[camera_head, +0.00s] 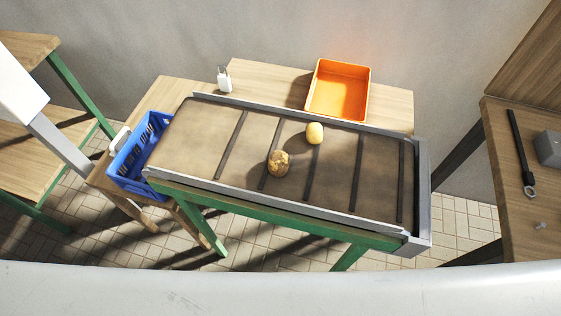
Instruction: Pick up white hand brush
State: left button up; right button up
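A small white upright item (224,80) with a darker top stands at the back left of the wooden table, behind the conveyor. Another white, rounded piece (120,139) shows at the left side of the blue crate, partly hidden by it. Both are too small for me to tell for sure which one is the hand brush. Neither of my grippers can be made out in the head view.
A conveyor (200,140) with dark cross bars carries two potatoes, one yellow (315,133) and one brown-spotted (278,163). A blue crate (126,172) stands at its left end. An orange tray (338,91) is behind. A right table (525,225) holds a dark tool (517,145).

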aim_at(114, 151)
jog(key=u, duration=1.35)
jog(key=i+j+z, duration=0.15)
jog(key=z, duration=0.3)
jog(key=i+j+z, duration=0.1)
jog(key=j+z, duration=0.3)
